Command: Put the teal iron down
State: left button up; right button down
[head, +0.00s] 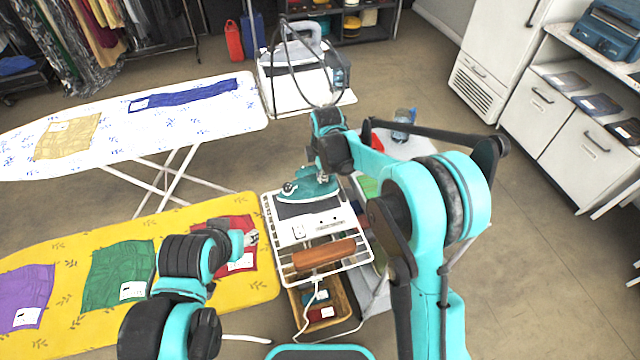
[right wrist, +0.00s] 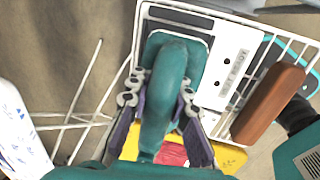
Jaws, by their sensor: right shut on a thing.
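The teal iron (head: 318,190) is at the back of the white wire rack (head: 283,262), over a dark plate (head: 297,211). My right gripper (head: 323,176) comes down on it from above. In the right wrist view, the right fingers (right wrist: 162,103) are shut around the handle of the teal iron (right wrist: 168,62). I cannot tell whether the iron's sole touches the rack or hangs just above it. My left gripper (head: 252,238) is over the red cloth (head: 240,262) on the yellow ironing board; its fingers are too small to read.
A brown wooden block (head: 324,252) and a white labelled panel (head: 312,229) lie on the rack. A wooden bin (head: 338,327) stands below. The yellow board (head: 190,310) carries folded cloths. A white ironing board (head: 195,118) and a steam station (head: 292,72) stand behind.

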jog(key=shift+w+a+f, duration=0.1)
jog(key=shift+w+f, duration=0.25)
jog(key=shift+w, duration=0.1)
jog(key=shift+f+b, duration=0.75)
jog(key=shift+f, duration=1.1)
jog(key=shift+s, duration=0.1)
jog(key=shift+f, duration=0.15)
jog(key=c, duration=1.4)
grip_release()
